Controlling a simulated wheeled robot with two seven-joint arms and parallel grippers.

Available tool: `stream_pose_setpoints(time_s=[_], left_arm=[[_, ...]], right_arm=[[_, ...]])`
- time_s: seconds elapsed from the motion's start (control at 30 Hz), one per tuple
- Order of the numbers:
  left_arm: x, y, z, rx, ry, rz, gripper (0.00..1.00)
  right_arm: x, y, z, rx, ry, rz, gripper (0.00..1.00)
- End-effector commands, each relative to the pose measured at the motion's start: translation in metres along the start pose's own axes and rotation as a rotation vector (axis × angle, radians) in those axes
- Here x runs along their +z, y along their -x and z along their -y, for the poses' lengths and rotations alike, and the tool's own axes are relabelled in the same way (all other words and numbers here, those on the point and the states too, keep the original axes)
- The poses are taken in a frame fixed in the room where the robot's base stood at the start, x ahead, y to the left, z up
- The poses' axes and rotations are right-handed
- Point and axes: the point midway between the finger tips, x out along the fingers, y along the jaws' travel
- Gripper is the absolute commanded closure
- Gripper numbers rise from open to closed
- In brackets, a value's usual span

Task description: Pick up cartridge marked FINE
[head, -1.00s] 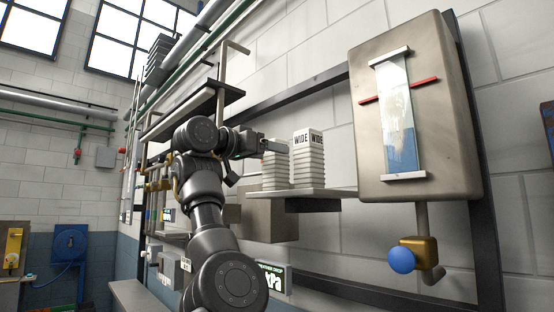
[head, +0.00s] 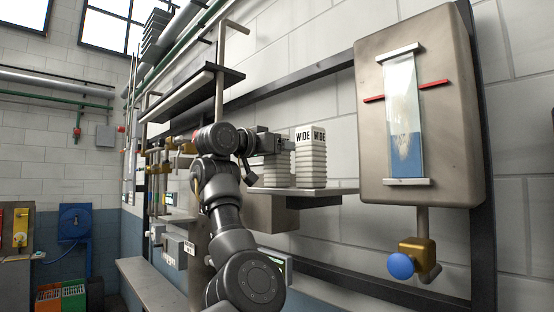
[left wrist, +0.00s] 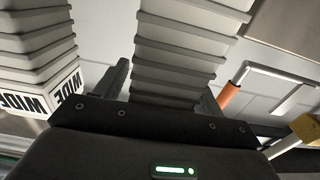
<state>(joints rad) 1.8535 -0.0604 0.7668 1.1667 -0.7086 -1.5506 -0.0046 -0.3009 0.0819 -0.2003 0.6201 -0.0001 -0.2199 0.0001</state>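A ribbed pale cartridge (head: 277,172) stands on the left of a wall shelf (head: 325,192); no label on it shows, its top being hidden by my left gripper (head: 276,143). In the left wrist view the ribbed cartridge (left wrist: 180,50) passes between the fingers of my left gripper (left wrist: 163,90). A small gap shows at the left finger, so the gripper looks open around it. A second cartridge marked WIDE (head: 310,160) stands just to the right; it also shows in the left wrist view (left wrist: 35,60). My right gripper is not in view.
A sight-glass panel (head: 440,120) with blue liquid is on the wall at right, with a brass valve and blue knob (head: 401,266) below. A dark shelf (head: 195,95) hangs above my left arm. A ledge (head: 150,285) runs low at left.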

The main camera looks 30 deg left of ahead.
Motion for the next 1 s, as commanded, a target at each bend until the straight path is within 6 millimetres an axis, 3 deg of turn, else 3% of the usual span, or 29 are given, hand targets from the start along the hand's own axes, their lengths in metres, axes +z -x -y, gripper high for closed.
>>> stream_pose_setpoints(time_s=[0.03,0.37,0.77,0.97,1.0], left_arm=[[0.0,0.0,0.0,0.0,0.0,0.0,0.38],[0.0,0.0,0.0,0.0,0.0,0.0,0.81],[-0.007,0.001,0.0,0.001,-0.002,-0.001,0.81],[-0.032,0.002,0.001,-0.001,-0.003,0.0,0.81],[-0.042,0.012,-0.003,0.001,-0.003,-0.006,0.81]], right_arm=[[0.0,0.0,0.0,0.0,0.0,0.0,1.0],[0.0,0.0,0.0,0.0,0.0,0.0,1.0],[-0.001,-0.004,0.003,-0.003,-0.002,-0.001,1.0],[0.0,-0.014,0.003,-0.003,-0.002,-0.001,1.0],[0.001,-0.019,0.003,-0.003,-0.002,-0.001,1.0]])
